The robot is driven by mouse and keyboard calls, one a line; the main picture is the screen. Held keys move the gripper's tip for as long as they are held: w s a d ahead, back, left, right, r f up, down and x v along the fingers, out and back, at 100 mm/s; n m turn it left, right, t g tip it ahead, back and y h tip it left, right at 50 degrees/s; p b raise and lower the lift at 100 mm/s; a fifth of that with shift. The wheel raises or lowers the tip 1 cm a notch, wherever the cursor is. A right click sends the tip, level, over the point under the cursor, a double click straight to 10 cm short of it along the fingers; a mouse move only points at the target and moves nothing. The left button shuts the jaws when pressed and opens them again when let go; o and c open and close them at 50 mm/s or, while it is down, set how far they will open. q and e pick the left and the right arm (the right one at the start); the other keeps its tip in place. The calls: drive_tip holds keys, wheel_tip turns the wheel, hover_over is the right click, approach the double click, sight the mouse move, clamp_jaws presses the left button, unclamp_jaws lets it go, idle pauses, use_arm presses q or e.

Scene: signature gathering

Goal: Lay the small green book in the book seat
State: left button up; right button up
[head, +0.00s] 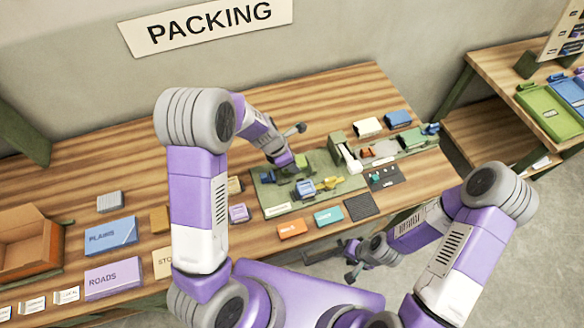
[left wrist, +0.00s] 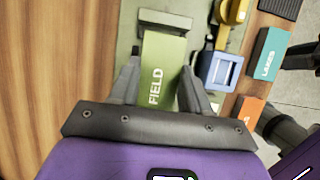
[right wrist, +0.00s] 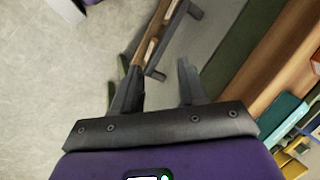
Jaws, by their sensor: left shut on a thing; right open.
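The small green book (left wrist: 163,72), marked FIELD, is between the fingers of my left gripper (left wrist: 158,85) in the left wrist view. My left gripper is shut on it, above the green mat (head: 268,200). In the head view only a bit of green shows at the fingers. A grey-green bracket (left wrist: 166,20) is just beyond the book's far end; it may be the book seat, but I cannot tell, nor whether they touch. My right gripper (right wrist: 157,90) is open and empty, off the table's front edge in the head view (head: 350,262).
A blue square piece (left wrist: 222,71) and a yellow piece (left wrist: 233,10) stand right of the book. Orange (head: 291,228) and teal (head: 329,216) books lie at the front edge. An open cardboard box (head: 25,240) is at far left. Bare wood lies behind the mat.

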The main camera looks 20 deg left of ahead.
use_arm(q)
wheel_tip(320, 180, down, 4)
drive_tip(key=shift+f+b, duration=0.15)
drive_tip(key=shift+b, duration=0.4)
drive_tip(key=o, duration=0.6)
drive_tip(key=shift+f, duration=0.1)
drive_tip(key=o, duration=0.4)
drive_tip(key=shift+o, duration=0.2)
